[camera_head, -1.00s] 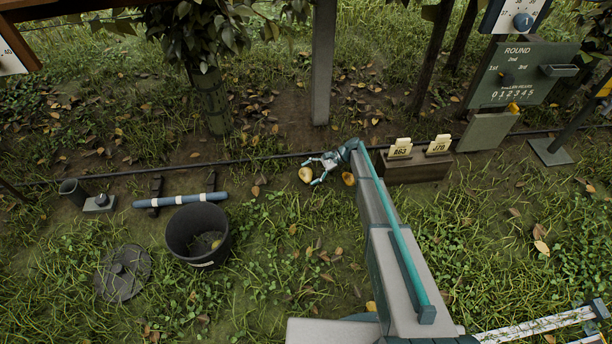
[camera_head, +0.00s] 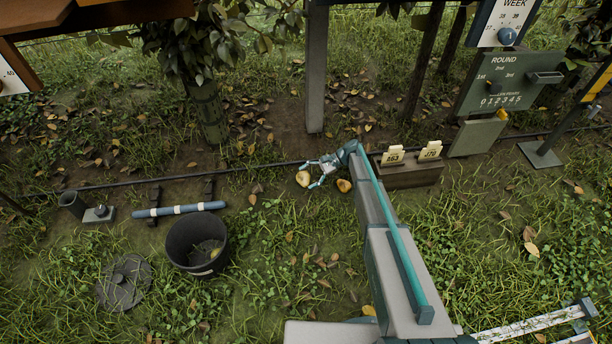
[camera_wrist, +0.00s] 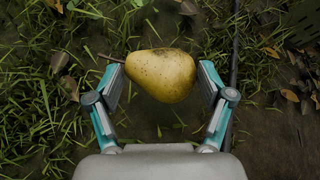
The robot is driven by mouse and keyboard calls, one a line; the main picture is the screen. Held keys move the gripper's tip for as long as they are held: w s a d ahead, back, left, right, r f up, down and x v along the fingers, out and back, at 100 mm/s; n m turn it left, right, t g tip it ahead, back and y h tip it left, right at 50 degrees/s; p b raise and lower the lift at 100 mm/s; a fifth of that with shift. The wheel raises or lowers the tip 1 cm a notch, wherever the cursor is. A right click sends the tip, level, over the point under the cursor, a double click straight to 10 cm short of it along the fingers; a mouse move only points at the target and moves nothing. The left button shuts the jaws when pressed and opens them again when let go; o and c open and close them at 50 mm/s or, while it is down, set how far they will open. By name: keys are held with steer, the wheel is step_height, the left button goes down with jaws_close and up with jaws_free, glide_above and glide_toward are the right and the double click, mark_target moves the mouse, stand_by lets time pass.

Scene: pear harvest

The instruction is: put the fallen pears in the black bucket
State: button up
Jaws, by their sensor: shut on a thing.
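A yellow pear (camera_head: 303,179) is between the two fingers of my gripper (camera_head: 308,175), low over the grass. In the wrist view the gripper is shut on this pear (camera_wrist: 165,76), its stem pointing left. A second pear (camera_head: 344,186) lies on the ground just right of the gripper, close to my arm. A yellow thing, perhaps another pear (camera_head: 369,310), shows partly beside my arm at the bottom. The black bucket (camera_head: 183,258) stands upright and open at the left, apart from the gripper. A yellowish pear (camera_head: 215,252) shows inside it.
A blue bar (camera_head: 180,210) lies behind the bucket, and a dark round lid (camera_head: 124,283) lies left of it. A thin dark hose (camera_head: 240,168) crosses behind. A wooden box with cards (camera_head: 410,175) stands right of my arm. Grass between gripper and bucket is open.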

steer(key=s+d+r+p, duration=0.3)
steer(key=s+r, duration=0.3)
steer(key=s, duration=0.4)
steer(key=shift+s+d+r+p, duration=0.2)
steer(key=shift+d+r+p, duration=0.2)
steer(key=shift+d, duration=0.3)
